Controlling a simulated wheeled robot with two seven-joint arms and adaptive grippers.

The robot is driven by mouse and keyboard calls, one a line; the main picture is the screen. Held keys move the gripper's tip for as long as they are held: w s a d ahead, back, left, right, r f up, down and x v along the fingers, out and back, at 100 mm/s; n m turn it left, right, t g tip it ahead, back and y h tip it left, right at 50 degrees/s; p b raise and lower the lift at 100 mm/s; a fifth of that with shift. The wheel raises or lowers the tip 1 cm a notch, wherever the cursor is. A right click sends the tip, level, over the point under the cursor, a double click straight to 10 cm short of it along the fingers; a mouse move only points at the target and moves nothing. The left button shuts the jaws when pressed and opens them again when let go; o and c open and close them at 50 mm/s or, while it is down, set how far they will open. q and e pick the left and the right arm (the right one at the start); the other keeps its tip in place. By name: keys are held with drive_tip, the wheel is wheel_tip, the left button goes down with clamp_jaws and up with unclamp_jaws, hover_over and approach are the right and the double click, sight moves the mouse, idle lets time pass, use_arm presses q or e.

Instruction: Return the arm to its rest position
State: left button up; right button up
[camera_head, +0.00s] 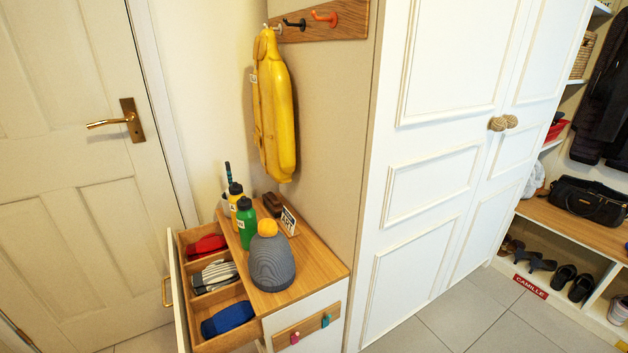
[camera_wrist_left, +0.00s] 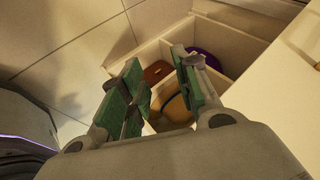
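My left gripper (camera_wrist_left: 158,78) shows in the left wrist view with its two green-padded fingers apart. Nothing is held between them. Beyond the fingers is a white-walled box with compartments (camera_wrist_left: 235,42), holding a brown item (camera_wrist_left: 157,71), a tan rounded item (camera_wrist_left: 178,108) and a purple item (camera_wrist_left: 204,58). The fingers hide part of these contents. Neither gripper shows in the head view, and my right gripper is in no view.
A wooden-topped cabinet (camera_head: 316,262) has an open drawer (camera_head: 244,289) with red, striped and blue items. Bottles and a grey knitted hat (camera_head: 272,264) stand on top. A white wardrobe (camera_head: 440,120) is right; tiled floor (camera_head: 485,325) is clear.

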use_arm(q)
drive_tip(key=s+d+r+n+g+y, duration=0.15)
drive_tip(key=s+d+g, duration=0.3)
drive_tip(key=s, duration=0.55)
drive_tip(key=w+d+r+n+t+h+p, duration=0.1)
drive_tip(key=d+n+h, duration=0.3)
drive_tip(key=d, duration=1.5)
drive_tip(key=w+n, duration=0.1)
drive_tip(key=n, duration=0.3)
drive_tip(key=shift+d+r+t, duration=0.15)
drive_tip(key=shift+d+t, duration=0.2)
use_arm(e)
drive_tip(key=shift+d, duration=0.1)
use_arm(q)
drive_tip(key=shift+s+a+f+p, duration=0.1)
drive_tip(key=shift+f+p, duration=0.1)
drive_tip(key=shift+p, duration=0.4)
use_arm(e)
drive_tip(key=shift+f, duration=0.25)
